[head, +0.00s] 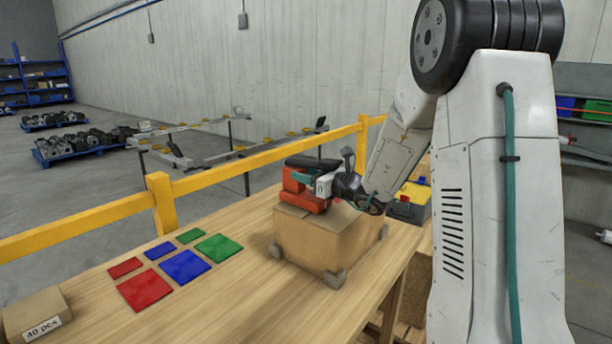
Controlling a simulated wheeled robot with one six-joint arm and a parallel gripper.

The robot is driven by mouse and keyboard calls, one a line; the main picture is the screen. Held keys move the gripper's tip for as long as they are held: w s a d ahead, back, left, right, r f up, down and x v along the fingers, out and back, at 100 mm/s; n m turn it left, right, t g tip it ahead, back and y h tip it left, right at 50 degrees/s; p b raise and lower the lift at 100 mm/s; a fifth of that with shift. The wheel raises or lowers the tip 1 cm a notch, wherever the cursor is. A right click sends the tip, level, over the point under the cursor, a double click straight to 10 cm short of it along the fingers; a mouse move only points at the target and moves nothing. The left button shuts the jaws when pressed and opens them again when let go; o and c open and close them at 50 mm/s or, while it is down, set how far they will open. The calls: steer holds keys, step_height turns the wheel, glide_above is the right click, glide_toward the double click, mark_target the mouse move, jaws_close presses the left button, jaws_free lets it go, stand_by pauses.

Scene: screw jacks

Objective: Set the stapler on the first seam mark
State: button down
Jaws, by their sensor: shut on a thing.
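The stapler (304,199), orange with a black top, is at the left part of the top of a cardboard carton (315,243) on the workbench. My gripper (306,180) reaches in from the right and is shut on the stapler. The stapler looks roughly level. I cannot tell whether its base touches the carton or hangs just above it. No seam mark can be made out clearly; the stapler, gripper and wrist hide much of the carton's top.
Red, blue and green flat squares (145,289) lie on the bench (225,310) left of the carton. A small labelled box (36,313) sits at the front left. A yellow-and-grey case (408,211) stands behind right. A yellow rail (250,160) runs behind the bench.

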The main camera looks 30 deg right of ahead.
steer(key=c, duration=0.9)
jaws_free()
steer(key=shift+f, duration=0.15)
steer(key=shift+s+d, duration=0.1)
steer(key=shift+s, duration=0.05)
steer(key=v, duration=1.1)
steer(key=shift+s+d, duration=0.1)
steer(key=shift+s, duration=0.2)
